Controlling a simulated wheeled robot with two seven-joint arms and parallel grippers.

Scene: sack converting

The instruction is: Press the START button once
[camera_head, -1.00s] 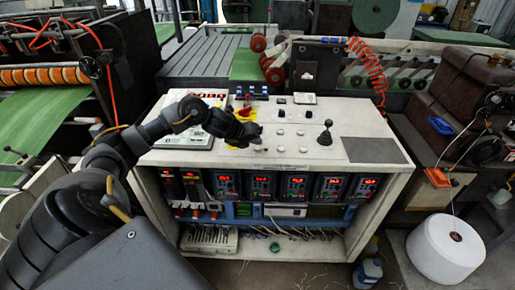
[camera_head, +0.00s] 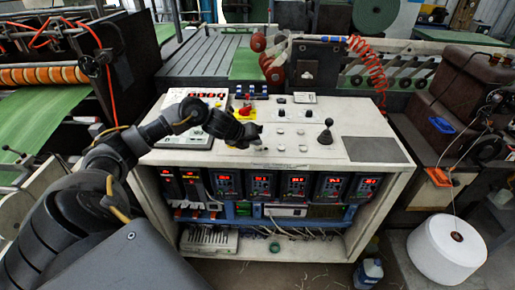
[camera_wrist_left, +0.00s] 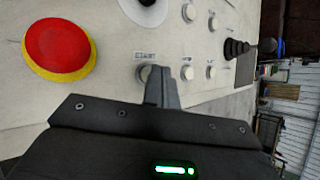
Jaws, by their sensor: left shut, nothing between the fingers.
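The START button (camera_wrist_left: 145,72) is a small pale round button under its printed label on the control panel (camera_head: 370,128). In the left wrist view the fingers of my left gripper (camera_wrist_left: 162,75) are shut and empty, and they overlap the right part of the button. I cannot tell whether they touch it. In the head view my left gripper (camera_head: 252,138) is low over the left middle of the panel and hides the START button there. My right gripper is in neither view.
A red emergency stop (camera_wrist_left: 58,48) on a yellow base is left of the START button. Several small buttons (camera_wrist_left: 188,72) lie to the right, then a black joystick (camera_head: 326,133). A white yarn spool (camera_head: 447,248) stands on the floor at right.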

